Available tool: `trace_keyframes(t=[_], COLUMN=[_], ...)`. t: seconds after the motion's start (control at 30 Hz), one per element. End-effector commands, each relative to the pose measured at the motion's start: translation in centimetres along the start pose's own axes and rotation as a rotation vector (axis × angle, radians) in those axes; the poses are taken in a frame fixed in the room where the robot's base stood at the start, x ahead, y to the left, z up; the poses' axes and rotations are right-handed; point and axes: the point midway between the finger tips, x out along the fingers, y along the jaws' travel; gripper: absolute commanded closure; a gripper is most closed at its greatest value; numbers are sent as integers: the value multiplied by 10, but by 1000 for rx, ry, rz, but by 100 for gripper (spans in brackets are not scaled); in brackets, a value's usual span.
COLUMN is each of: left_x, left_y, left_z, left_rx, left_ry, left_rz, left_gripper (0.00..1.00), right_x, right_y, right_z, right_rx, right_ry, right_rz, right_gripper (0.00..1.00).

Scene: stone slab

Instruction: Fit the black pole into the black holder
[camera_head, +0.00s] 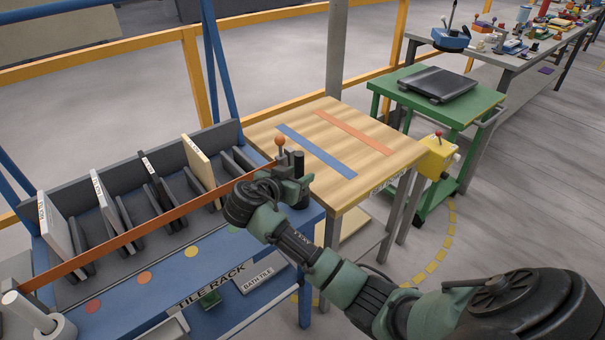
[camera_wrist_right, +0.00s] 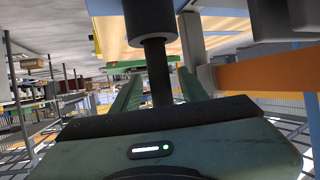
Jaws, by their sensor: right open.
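A short black upright cylinder (camera_head: 298,163) stands at the right end of the tile rack, beside my right gripper (camera_head: 284,177). In the right wrist view a thin black pole (camera_wrist_right: 156,72) joins a wider black cylinder (camera_wrist_right: 150,18). I cannot tell which of these parts is the holder. My right gripper's green fingers (camera_wrist_right: 156,88) are open, one on each side of the thin pole. Whether they touch it is not clear. In the head view the gripper's fingertips are mostly hidden by the wrist. My left gripper is not in view.
The blue tile rack (camera_head: 235,250) holds several upright tiles behind an orange bar (camera_head: 150,226). A knobbed lever (camera_head: 280,143) stands close to my gripper. A wooden table (camera_head: 350,150) with blue and orange strips is clear behind. A green cart (camera_head: 465,106) stands farther right.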

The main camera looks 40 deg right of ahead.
Motion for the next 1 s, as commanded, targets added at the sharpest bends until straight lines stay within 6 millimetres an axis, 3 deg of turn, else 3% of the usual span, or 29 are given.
trace_keyframes(t=[0.2, 0.4, 0.6, 1.0], left_x=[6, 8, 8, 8], left_y=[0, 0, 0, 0], left_z=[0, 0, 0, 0], left_rx=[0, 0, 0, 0], left_ry=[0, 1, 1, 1], left_rz=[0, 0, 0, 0], left_gripper=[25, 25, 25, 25], right_x=[-49, -79, -88, -88], right_y=[-2, -1, 0, 0], right_z=[2, 1, 0, 0], right_rx=[2, 1, 0, 0], right_ry=[-2, -1, 1, 1], right_rz=[-4, -3, 0, 0], right_gripper=[57, 57, 57, 57])
